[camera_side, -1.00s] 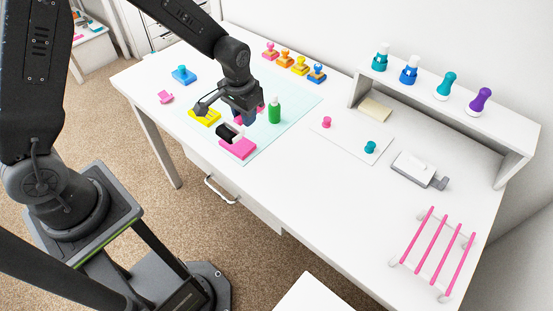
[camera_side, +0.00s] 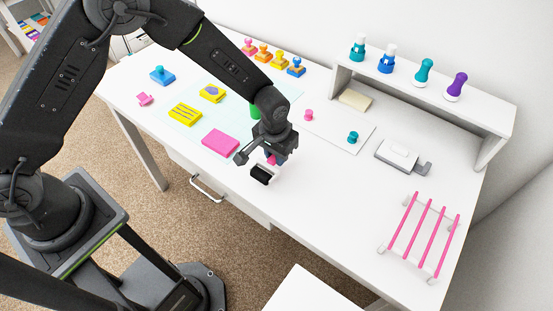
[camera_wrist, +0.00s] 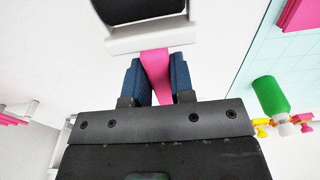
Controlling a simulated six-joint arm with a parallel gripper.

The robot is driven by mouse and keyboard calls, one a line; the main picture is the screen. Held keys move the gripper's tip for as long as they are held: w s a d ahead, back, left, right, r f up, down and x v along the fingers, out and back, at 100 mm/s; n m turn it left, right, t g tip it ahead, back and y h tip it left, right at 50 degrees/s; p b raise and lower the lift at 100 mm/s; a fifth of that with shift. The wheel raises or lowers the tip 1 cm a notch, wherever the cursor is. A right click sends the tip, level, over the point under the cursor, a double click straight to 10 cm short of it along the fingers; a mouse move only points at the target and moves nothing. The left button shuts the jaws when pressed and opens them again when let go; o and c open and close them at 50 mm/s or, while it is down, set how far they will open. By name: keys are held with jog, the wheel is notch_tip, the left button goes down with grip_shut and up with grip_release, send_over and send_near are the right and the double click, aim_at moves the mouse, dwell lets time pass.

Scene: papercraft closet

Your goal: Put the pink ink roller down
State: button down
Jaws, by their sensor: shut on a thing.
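The ink roller has a pink handle, a white frame and a black roller (camera_side: 261,174). My gripper (camera_side: 275,157) is shut on its pink handle. In the wrist view the handle (camera_wrist: 156,70) sits between the two blue finger pads of my gripper (camera_wrist: 157,82). The white frame (camera_wrist: 150,38) and part of the black roller show beyond it. In the side view the roller is over the white desk (camera_side: 310,215), near its front edge and right of the pink ink pad (camera_side: 220,142). I cannot tell whether it touches the desk.
A green bottle (camera_side: 255,111) stands behind my gripper on the light-blue mat (camera_side: 205,110). A white sheet with small stamps (camera_side: 330,130) lies to the right. A rack with pink rods (camera_side: 425,235) stands further right.

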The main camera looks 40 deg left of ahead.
jog(key=shift+f, duration=1.35)
jog(key=shift+f, duration=0.1)
jog(key=c, duration=1)
grip_release()
jog(key=r, duration=0.8)
jog(key=s+r, duration=0.1)
jog(key=r, duration=0.3)
jog(key=shift+r, duration=0.15)
